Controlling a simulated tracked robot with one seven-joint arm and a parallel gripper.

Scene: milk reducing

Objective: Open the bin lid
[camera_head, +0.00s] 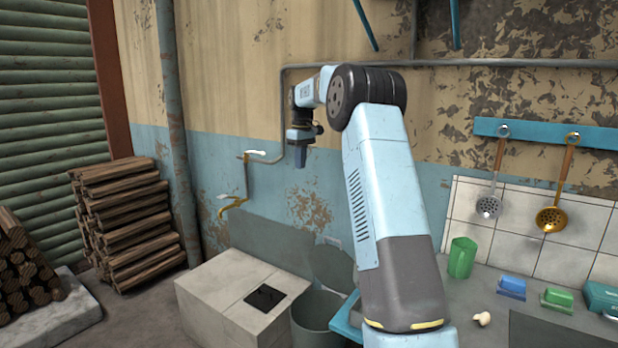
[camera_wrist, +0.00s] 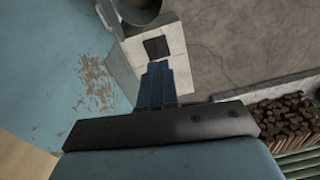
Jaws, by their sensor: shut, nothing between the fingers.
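The grey round bin (camera_head: 308,334) stands on the floor right of the white block, partly hidden by my arm. Its top looks open, and a grey rounded panel that looks like its lid (camera_head: 333,265) stands upright behind it, against the wall side. In the wrist view part of the bin (camera_wrist: 138,14) shows at the top edge. My gripper (camera_head: 300,163) hangs pointing down, well above the white block and the bin, touching neither. In the wrist view its fingers (camera_wrist: 157,72) are together with nothing between them.
The white block (camera_head: 222,290) with a black square plate (camera_head: 264,298) stands left of the bin. A yellow tap (camera_head: 233,206) and pipes are on the wall behind. Stacked firewood (camera_head: 122,222) is at left. The counter at right holds a green cup (camera_head: 461,257).

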